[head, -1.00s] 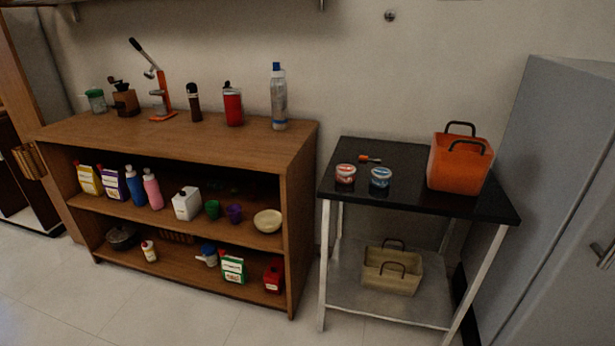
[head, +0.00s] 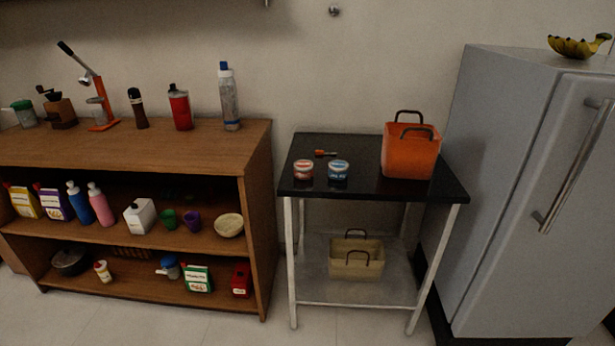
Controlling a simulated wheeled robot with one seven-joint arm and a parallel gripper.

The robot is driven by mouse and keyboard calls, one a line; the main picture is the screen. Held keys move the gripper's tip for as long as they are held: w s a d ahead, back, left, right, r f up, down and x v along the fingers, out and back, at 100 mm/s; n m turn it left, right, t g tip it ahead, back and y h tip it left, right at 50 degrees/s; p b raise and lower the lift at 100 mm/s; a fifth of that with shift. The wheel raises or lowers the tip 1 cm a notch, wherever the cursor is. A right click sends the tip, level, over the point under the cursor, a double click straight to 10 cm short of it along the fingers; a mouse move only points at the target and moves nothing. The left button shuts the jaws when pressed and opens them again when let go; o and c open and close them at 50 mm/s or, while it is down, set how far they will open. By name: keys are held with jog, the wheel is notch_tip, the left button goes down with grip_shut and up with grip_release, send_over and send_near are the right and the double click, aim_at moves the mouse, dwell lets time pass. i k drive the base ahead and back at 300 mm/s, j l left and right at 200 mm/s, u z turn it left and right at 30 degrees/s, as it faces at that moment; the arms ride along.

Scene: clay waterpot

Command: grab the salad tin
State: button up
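Two small round tins with clear-looking lids stand side by side on the black-topped table (head: 365,160). The left one is a red-and-white tin (head: 303,170) and the right one is a blue-and-white tin (head: 338,170). Their labels are too small to read, so I cannot tell which is the salad tin. Both are upright and near the table's front left edge, a little apart. My gripper is not in view.
An orange basket (head: 410,157) stands right of the tins, and a small orange-handled tool (head: 326,153) lies behind them. A beige basket (head: 356,258) sits on the lower shelf. A wooden shelf unit (head: 150,160) is left; a grey fridge (head: 500,190) is right. Floor shows in front.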

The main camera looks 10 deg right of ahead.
aim_at(337, 170)
jog(key=i+j+u, duration=0.3)
jog(key=i, duration=0.3)
jog(key=i+u, duration=0.25)
jog(key=i, duration=0.35)
